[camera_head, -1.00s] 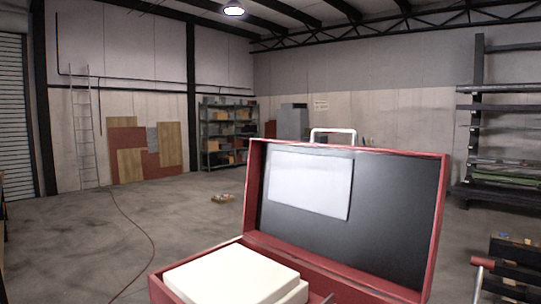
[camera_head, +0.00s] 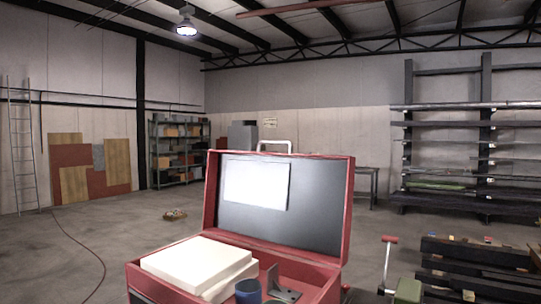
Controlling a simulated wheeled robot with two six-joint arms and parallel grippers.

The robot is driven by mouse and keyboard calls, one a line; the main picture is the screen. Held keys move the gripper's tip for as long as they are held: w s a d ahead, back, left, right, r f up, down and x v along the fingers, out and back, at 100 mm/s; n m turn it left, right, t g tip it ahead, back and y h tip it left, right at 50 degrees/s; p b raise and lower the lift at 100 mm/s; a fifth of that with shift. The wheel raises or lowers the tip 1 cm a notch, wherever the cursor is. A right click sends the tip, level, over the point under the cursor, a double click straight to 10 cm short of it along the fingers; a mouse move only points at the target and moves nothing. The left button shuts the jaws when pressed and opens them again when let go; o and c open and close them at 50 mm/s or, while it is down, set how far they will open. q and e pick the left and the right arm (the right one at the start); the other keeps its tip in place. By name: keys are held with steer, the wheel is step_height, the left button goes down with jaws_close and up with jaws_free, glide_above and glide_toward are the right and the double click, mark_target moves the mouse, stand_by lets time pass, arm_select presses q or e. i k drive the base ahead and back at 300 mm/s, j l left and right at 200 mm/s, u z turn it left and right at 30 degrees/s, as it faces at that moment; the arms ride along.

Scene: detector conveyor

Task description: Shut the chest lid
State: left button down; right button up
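A red chest (camera_head: 163,249) stands open in front of me at the bottom middle of the head view. Its lid (camera_head: 317,208) is raised and leans back, with a dark inner face, a pale sheet (camera_head: 256,182) on it and a red rim. A light handle (camera_head: 274,144) shows above the lid's top edge. Inside the chest lie cream-coloured blocks (camera_head: 198,261), a blue round item (camera_head: 248,291) and a grey metal bracket (camera_head: 283,285). The chest's lower front is cut off by the frame. Neither of my grippers is in view.
To the right of the chest are a red-topped lever (camera_head: 389,240), a green object (camera_head: 408,291) and dark stacked beams (camera_head: 475,262). A tall rack (camera_head: 487,130) stands along the right wall. Open concrete floor (camera_head: 110,235) lies to the left, with a thin hose across it.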

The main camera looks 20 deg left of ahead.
mark_target(296, 205)
steer(key=i+j+z, duration=0.1)
steer(key=j+z, duration=0.15)
steer(key=z, duration=0.2)
steer(key=j+z, duration=0.2)
steer(key=z, duration=0.25)
steer(key=i+j+z, duration=0.1)
steer(key=j+z, duration=0.3)
steer(key=l, duration=0.1)
